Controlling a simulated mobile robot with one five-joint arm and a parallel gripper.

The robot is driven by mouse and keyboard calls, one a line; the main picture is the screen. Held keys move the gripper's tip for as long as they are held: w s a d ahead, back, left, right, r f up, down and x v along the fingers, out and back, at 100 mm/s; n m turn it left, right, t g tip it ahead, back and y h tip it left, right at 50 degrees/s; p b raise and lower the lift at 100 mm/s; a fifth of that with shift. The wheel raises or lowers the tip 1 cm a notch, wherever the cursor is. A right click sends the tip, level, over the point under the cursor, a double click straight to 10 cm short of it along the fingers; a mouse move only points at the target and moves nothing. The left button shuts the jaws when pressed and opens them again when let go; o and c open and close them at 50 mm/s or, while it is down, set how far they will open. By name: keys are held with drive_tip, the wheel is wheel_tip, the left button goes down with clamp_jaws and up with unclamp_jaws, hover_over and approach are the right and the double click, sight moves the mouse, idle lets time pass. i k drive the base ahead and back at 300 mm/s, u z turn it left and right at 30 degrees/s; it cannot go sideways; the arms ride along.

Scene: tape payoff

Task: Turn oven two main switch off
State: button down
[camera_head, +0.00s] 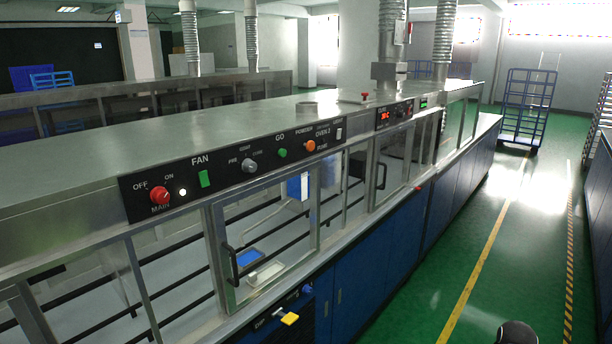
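A long stainless steel oven line (60,178) runs from the left foreground to the back right. Its near black control panel (228,182) carries the label "OVEN 2" at its right end. The red round main switch knob (159,196) sits at the panel's left end, with "OFF" at its upper left, "ON" at its upper right and "MAIN" below. Which way the knob points is too small to tell. A white lamp (183,192) beside it looks bright. My gripper is not in view.
The panel also has a green fan switch (205,179), a grey knob (249,165), a green button (282,153) and an orange knob (310,145). A glass door with a black handle (231,264) is below. Green floor (500,270) lies clear at right; a blue cart (527,108) stands far back.

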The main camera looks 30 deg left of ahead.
sight(159, 195)
drive_tip(key=z, duration=0.9)
drive_tip(key=k, duration=1.2)
drive_tip(key=u, duration=2.75)
